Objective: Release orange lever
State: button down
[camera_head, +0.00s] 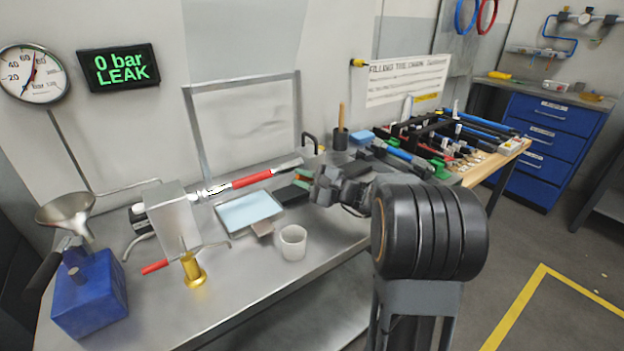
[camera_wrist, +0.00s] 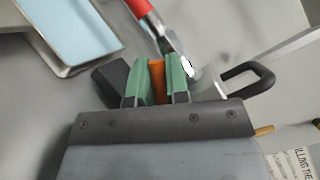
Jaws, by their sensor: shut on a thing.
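The orange lever (camera_wrist: 157,82) shows in the wrist view as a narrow upright strip between the green-padded fingers of my gripper (camera_wrist: 156,72). The fingers are shut on it, one on each side. The far end of the lever and what it joins are hard to make out. In the head view my gripper (camera_head: 306,182) is low over the metal bench, right of the light blue tray.
A black-handled container (camera_head: 312,155) stands behind.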

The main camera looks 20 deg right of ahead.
jog(key=c, duration=1.1)
grip_release()
jog(key=v, duration=1.3)
jog(key=shift+s+d, duration=0.25)
jog(key=shift+d, duration=0.05)
